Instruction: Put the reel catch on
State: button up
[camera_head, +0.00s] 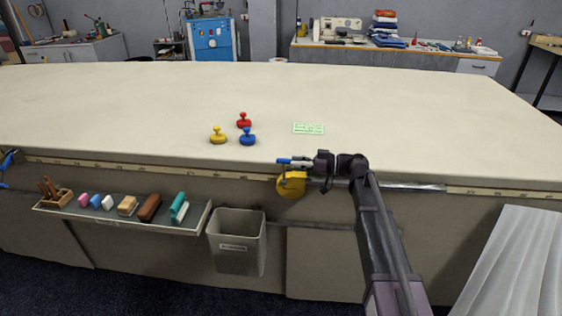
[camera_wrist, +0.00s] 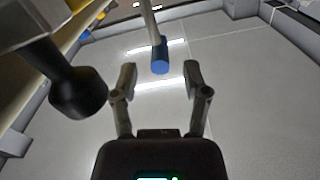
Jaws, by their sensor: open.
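A yellow reel (camera_head: 291,185) hangs at the front edge of the long table, just below my gripper. A small lever with a blue tip (camera_head: 284,161) shows beside the reel, at the end of my gripper; I take it for the reel catch. In the wrist view the lever's blue tip (camera_wrist: 159,58) points in between the fingertips, with gaps on both sides. My gripper (camera_head: 305,162) is open; its two spread fingers also show in the wrist view (camera_wrist: 160,77). Whether the catch is on or off cannot be told.
A dark round knob (camera_wrist: 80,95) stands close left of the fingers in the wrist view. A grey bin (camera_head: 237,250) hangs below.

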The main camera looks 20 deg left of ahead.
aim_at(281, 161)
jog(key=shift+x, duration=2.5)
jog(key=shift+c, duration=0.2)
grip_shut()
